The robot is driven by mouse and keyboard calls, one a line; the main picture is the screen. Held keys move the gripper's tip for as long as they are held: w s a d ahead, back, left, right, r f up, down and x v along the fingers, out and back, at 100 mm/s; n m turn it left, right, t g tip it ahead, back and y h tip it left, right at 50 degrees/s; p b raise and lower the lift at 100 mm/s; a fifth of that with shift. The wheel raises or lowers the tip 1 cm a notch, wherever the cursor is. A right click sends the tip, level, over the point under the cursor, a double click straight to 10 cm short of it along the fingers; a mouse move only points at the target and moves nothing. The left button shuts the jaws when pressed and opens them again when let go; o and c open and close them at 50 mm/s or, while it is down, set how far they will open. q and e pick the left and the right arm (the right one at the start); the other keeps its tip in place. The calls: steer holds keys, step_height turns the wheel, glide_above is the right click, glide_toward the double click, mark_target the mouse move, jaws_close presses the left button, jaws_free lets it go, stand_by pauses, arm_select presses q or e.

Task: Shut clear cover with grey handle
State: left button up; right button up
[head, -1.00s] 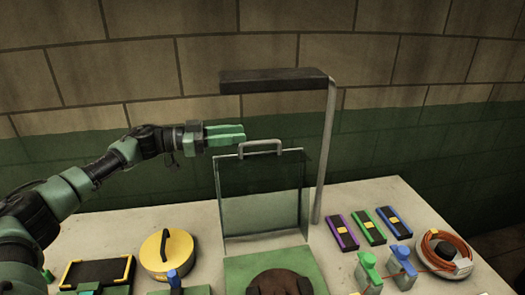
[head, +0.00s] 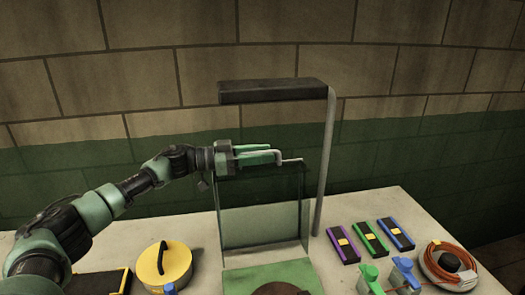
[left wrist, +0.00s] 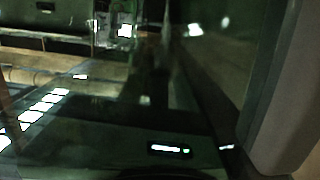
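The clear cover (head: 262,205) stands upright, raised open behind the green base (head: 270,278) in the head view. Its grey handle (head: 293,161) is at its top edge; only its right end shows, the rest being hidden by my left gripper. My left gripper (head: 275,151) is at the handle, level with the cover's top edge, its two green fingers pointing right with a gap between them. I cannot tell whether they touch the handle. The left wrist view is mostly dark, with bright reflections and one finger at the right. My right gripper is not in view.
A lamp with a dark bar (head: 272,91) and grey post (head: 324,170) stands just behind and right of the cover. A yellow round case (head: 162,266), purple (head: 343,246), green and blue boxes, and a cable reel (head: 448,264) lie on the table (head: 195,225).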

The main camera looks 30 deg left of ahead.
arm_select(q)
jaws_close()
steer(key=shift+r, duration=0.2)
stand_by(1.3)
